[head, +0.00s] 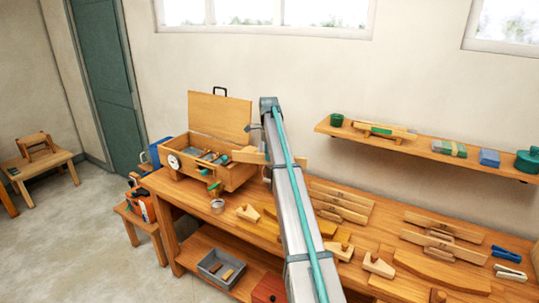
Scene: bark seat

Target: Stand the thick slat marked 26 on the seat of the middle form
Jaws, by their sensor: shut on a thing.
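A pale wooden slat (249,156) shows on both sides of my arm, above the bench beside the open toolbox. My gripper (268,172) is mostly hidden behind my arm and appears shut on this slat. No number can be read on it. Wooden forms lie along the workbench (160,184), partly covered by my arm. A curved board (440,272) lies at the right, and pale shaped blocks (248,212) (378,265) stand along the front. I cannot tell which is the middle form, and its seat is not clearly seen.
An open wooden toolbox (232,182) stands at the bench's left end. Upright slats (342,196) (440,226) stand towards the back. A wall shelf (470,158) holds several items. Clamps (504,253) lie at the right. A grey tray (221,266) is on the lower shelf.

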